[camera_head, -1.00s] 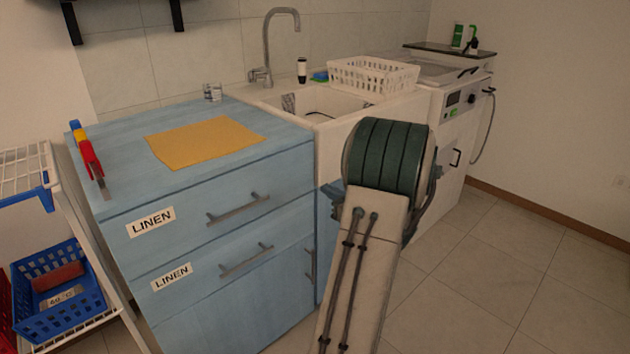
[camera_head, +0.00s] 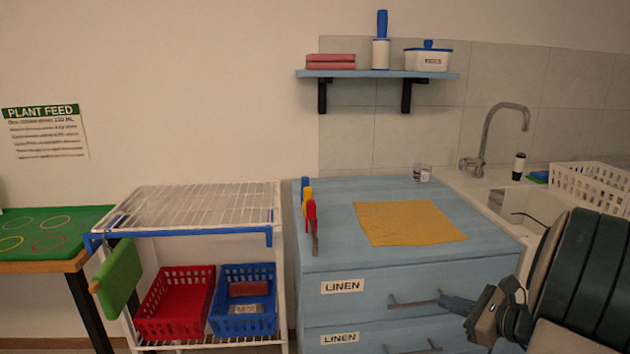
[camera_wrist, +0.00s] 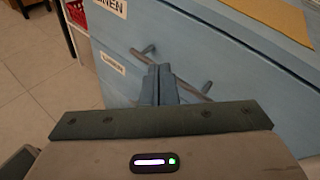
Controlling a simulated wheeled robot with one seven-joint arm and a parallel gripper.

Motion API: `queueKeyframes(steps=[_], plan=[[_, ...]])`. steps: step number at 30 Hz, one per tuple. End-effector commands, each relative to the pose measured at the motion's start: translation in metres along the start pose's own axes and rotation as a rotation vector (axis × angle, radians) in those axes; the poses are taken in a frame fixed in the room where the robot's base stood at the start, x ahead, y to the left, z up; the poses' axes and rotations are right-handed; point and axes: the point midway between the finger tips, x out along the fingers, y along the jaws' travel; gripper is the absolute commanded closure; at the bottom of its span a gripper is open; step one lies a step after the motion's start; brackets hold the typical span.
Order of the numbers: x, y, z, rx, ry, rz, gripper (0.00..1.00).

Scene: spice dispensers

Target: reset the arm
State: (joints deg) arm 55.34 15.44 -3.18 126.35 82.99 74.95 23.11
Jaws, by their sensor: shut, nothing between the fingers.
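My gripper (camera_head: 442,299) is at the right of the head view, in front of the blue cabinet (camera_head: 470,264). Its fingers are shut together and empty. The fingertips overlap the grey handle (camera_head: 405,301) of the upper drawer in the picture; I cannot tell whether they touch it. In the wrist view the shut fingers (camera_wrist: 159,70) point at the drawer front, with the handle bar (camera_wrist: 185,77) behind them. My dark green arm joint fills the lower right of the head view.
The cabinet top holds an orange cloth (camera_head: 408,223), red, yellow and blue clips (camera_head: 309,210) and a small jar (camera_head: 423,173). A white rack (camera_head: 200,208) with red (camera_head: 172,305) and blue baskets (camera_head: 243,304) stands left. A shelf (camera_head: 385,74) hangs above. The sink (camera_head: 500,195) is right.

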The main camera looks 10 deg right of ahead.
Motion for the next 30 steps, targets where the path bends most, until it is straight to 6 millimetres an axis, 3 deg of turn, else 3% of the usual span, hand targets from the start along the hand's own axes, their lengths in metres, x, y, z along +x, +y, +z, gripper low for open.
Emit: queueKeyframes(steps=[1, 3, 9, 15, 18, 24, 30], plan=[[0.011, 0.023, 0.039, -0.096, 0.029, 0.113, 1.00], [0.021, 0.058, 0.067, -0.229, 0.073, 0.259, 1.00], [0.020, 0.146, 0.128, -0.660, 0.172, 0.642, 1.00], [-0.011, 0.201, 0.172, -1.156, 0.232, 0.960, 1.00], [-0.030, 0.214, 0.192, -1.425, 0.247, 1.091, 1.00], [-0.058, 0.218, 0.224, -1.898, 0.258, 1.256, 1.00], [-0.067, 0.216, 0.238, -2.128, 0.260, 1.310, 1.00]])
